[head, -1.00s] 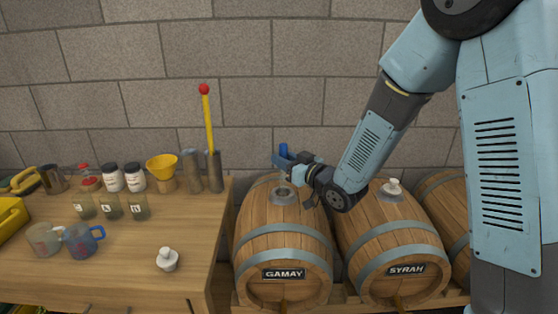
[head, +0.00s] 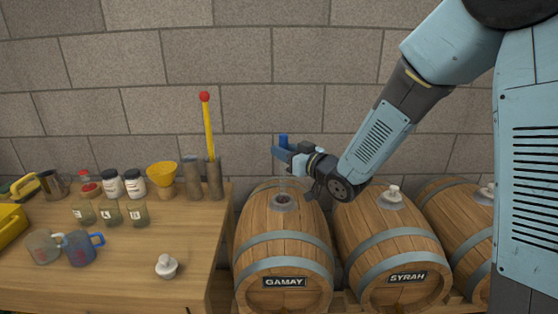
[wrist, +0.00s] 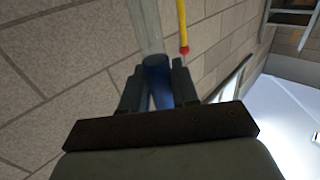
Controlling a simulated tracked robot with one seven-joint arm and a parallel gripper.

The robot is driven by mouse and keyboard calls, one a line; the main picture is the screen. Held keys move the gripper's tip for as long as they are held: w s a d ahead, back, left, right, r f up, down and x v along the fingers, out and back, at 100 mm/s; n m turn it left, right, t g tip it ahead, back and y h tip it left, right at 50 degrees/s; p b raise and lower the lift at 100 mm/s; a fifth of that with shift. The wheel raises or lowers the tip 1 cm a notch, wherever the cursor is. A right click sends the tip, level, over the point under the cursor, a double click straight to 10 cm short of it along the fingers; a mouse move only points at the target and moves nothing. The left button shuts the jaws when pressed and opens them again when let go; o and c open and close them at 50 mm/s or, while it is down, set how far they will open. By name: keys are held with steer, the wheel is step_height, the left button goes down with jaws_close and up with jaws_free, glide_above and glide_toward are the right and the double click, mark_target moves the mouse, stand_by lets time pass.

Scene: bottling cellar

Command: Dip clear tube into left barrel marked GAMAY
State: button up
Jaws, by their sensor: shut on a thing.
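My gripper (head: 282,153) is shut on the blue part of the clear tube (head: 283,140). In the wrist view, the blue part (wrist: 156,76) sits between the two fingers and the clear length (wrist: 147,28) runs away from them. In the head view, the clear length is too faint to make out. The left barrel marked GAMAY (head: 283,255) lies below my gripper. Its round top opening (head: 283,199) is uncovered and almost straight under the gripper in the picture. I cannot tell whether the tube's lower end is in the opening.
The SYRAH barrel (head: 392,235), with a white stopper (head: 394,193), stands to the right, with another barrel beyond. A wooden bench (head: 120,275) at left holds a loose white stopper (head: 166,266), jars, jugs and a yellow rod with a red ball (head: 204,97). A block wall stands behind.

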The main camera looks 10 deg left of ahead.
step_height(320, 180, up, 21)
stand_by(1.5)
stand_by(0.4)
